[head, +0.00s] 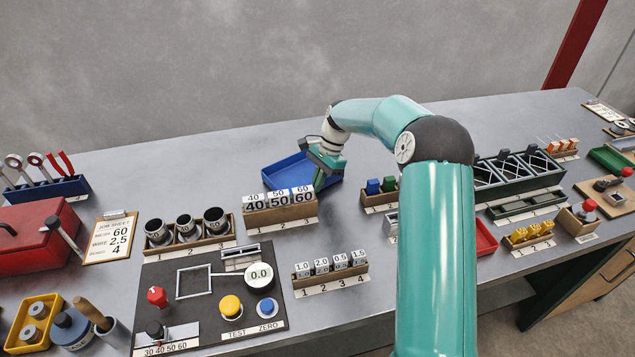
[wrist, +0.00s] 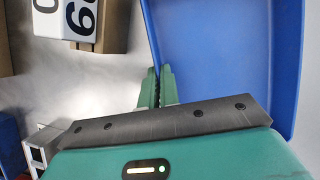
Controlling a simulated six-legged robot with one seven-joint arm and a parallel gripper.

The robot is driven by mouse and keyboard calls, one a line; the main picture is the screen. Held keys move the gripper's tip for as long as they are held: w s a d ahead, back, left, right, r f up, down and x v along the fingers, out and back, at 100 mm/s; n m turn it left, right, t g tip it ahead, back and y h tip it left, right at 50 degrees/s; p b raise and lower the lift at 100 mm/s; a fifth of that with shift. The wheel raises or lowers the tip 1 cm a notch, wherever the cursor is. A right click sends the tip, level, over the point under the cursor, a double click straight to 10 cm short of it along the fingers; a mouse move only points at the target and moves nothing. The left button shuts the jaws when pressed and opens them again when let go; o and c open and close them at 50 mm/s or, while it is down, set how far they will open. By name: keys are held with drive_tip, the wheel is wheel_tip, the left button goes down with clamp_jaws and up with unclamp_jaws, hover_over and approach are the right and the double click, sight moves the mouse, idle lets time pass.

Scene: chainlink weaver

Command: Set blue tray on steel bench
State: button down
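The blue tray (head: 283,172) is shallow and empty, at the back middle of the steel bench (head: 120,170), behind the 40/50/60 blocks. It looks level; I cannot tell whether it rests on the bench or is just above it. My gripper (head: 321,176) is at the tray's right-hand side. In the wrist view the green fingers (wrist: 159,88) are close together at the edge of the tray (wrist: 215,60), with its wall running in between them. The fingertips' contact is partly hidden.
The numbered block rack (head: 280,205) stands just in front of the tray. A small rack with blue and green blocks (head: 380,188) is to the right. Cup rack (head: 187,235) and job sheet (head: 109,238) are at left. Bench is clear left of the tray.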

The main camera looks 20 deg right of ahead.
drive_tip(key=c, duration=2.1)
unclamp_jaws()
drive_tip(key=shift+f, duration=0.2)
drive_tip(key=o, duration=0.5)
drive_tip(key=shift+c, duration=0.2)
drive_tip(key=shift+r, duration=0.1)
